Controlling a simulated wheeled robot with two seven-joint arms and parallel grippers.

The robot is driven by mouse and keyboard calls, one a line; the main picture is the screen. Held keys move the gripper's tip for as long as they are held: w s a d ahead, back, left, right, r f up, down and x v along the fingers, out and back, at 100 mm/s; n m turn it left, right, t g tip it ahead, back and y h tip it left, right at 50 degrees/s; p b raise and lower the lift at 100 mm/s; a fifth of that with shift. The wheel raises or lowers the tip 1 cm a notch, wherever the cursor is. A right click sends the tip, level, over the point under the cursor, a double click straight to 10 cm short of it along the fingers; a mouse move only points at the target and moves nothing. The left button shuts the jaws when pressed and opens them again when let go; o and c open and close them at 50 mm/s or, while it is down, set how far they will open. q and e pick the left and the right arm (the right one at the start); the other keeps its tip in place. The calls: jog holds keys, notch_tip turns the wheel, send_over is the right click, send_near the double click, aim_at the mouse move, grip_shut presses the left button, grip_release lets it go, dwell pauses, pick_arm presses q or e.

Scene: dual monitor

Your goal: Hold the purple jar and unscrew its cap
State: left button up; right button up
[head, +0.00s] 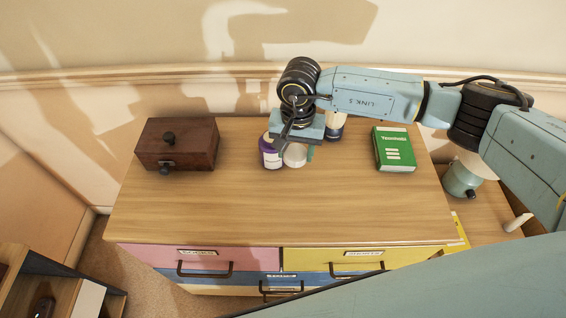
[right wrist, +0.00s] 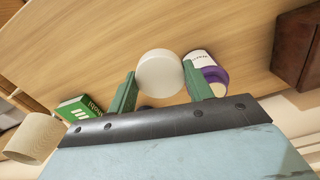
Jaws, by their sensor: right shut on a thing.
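The purple jar (head: 271,153) with a white label stands on the wooden cabinet top, just left of my right gripper (head: 294,148). It also shows in the right wrist view (right wrist: 211,74), close outside one finger and partly hidden by it. My right gripper (right wrist: 160,88) is shut on a white round thing (right wrist: 160,72), which sits between its two green fingers. This white thing also shows below the gripper in the head view (head: 295,155). I cannot tell whether it is a loose cap or the top of another container. My left gripper is not in view.
A dark wooden box (head: 177,143) stands at the left of the cabinet top (head: 230,215) and a green book (head: 394,149) at the right. A white and dark blue container (head: 335,128) is close behind my right gripper. The front of the top is clear.

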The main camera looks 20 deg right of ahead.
send_over(293, 183)
jog(key=shift+m, duration=0.3)
notch_tip(293, 183, down, 6)
jog(key=shift+a+f, duration=0.1)
jog(key=shift+f, duration=0.15)
notch_tip(293, 183, down, 4)
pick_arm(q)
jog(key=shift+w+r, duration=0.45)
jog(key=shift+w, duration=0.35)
pick_arm(e)
jog(key=shift+f, duration=0.1)
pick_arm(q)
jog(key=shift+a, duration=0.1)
pick_arm(e)
jog(key=shift+f, duration=0.15)
jog(key=o, duration=1.1)
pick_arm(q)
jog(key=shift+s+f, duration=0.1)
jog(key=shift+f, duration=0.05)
